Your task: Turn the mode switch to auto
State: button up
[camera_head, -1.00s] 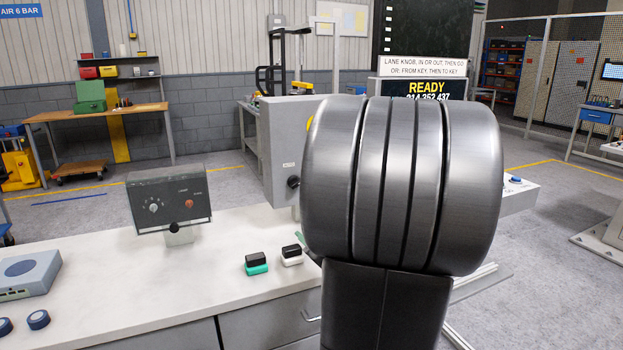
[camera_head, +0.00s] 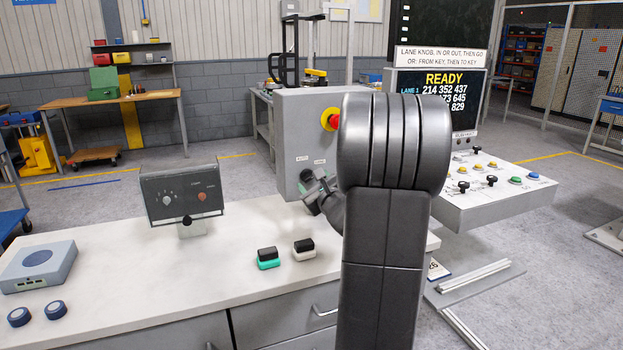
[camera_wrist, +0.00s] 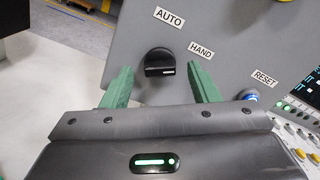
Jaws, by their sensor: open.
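The mode switch is a black knob (camera_wrist: 160,62) on the front of a grey box (camera_head: 288,120). In the wrist view, the AUTO label (camera_wrist: 169,17) is above it and the HAND label (camera_wrist: 201,50) is to its right. A pale mark shows on the knob's right side, toward the HAND side. My gripper (camera_wrist: 159,72) is open, its two green fingers on either side of the knob with gaps to it. Whether the fingertips overlap the knob in depth I cannot tell.
A red emergency stop (camera_head: 331,118) is higher on the box. A blue RESET button (camera_wrist: 251,95) is near the right finger. A sloped panel (camera_head: 490,200) with buttons stands to the right. A dark control box (camera_head: 182,193) and two small blocks (camera_head: 268,257) stand on the white bench (camera_head: 150,290).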

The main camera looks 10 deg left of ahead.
jog(key=shift+w+a, duration=0.4)
jog(key=shift+w, duration=0.15)
jog(key=c, duration=1)
jog(key=shift+f, duration=0.1)
